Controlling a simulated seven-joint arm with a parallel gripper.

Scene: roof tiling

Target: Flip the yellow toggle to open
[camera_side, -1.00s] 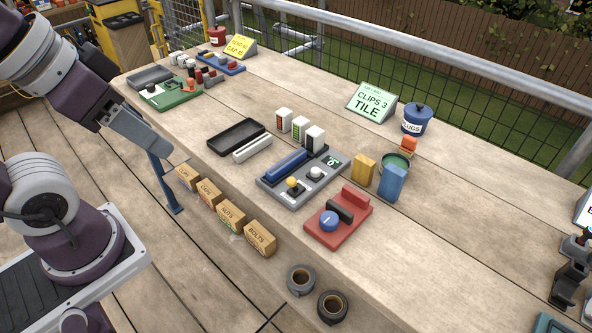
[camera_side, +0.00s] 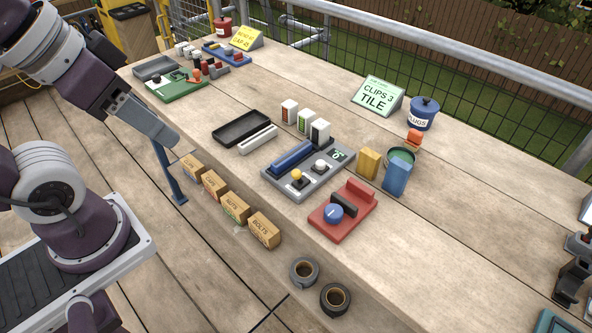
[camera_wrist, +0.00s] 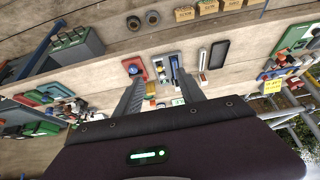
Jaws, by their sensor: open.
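The yellow toggle (camera_side: 296,176) is a small yellow-capped knob on a dark base. It stands at the near side of a grey panel (camera_side: 303,190). Beside it on the panel are a pale-capped toggle (camera_side: 320,164), a long blue bar (camera_side: 292,156) and a small green display (camera_side: 337,155). My gripper (camera_side: 168,140) is up in the air left of the bench edge, well away from the panel. In the wrist view my gripper (camera_wrist: 159,75) has its two fingers spread, with nothing between them; the grey panel shows beyond. The yellow toggle is too small to make out there.
A red block with a blue knob (camera_side: 334,212) lies right of the panel. Yellow and blue blocks (camera_side: 368,163), white-topped blocks (camera_side: 304,120) and a black tray (camera_side: 241,128) surround it.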

